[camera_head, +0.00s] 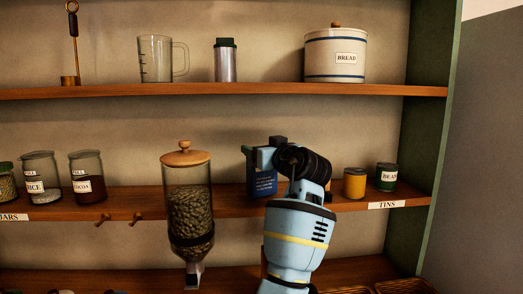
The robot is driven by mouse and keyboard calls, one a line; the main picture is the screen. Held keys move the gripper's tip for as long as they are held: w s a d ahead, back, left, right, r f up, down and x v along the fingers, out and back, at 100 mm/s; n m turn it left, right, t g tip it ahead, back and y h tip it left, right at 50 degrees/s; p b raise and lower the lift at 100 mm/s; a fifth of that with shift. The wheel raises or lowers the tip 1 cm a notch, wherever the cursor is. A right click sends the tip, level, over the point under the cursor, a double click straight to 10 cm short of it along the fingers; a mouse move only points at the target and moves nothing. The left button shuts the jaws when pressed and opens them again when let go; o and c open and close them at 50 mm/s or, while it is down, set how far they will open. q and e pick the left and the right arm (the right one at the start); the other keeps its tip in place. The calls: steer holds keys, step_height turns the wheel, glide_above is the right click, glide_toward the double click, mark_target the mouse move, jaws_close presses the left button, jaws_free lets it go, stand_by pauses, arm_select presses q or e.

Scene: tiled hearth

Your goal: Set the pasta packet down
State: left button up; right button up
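The pasta packet (263,184) is a blue packet with small pale lettering, standing about upright at the middle shelf. Its base is at or just above the shelf board; I cannot tell if it touches. My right gripper (263,150) is at the packet's top, with dark green fingers on either side of it, and looks shut on it. My pale blue wrist and arm hide the packet's right side. My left gripper is not in view.
A glass dispenser of beans (190,210) hangs left of the packet. A yellow tin (355,183) and a green tin (386,177) stand to the right, above a TINS label (385,205). Jars (87,180) stand far left. The upper shelf (240,90) runs overhead.

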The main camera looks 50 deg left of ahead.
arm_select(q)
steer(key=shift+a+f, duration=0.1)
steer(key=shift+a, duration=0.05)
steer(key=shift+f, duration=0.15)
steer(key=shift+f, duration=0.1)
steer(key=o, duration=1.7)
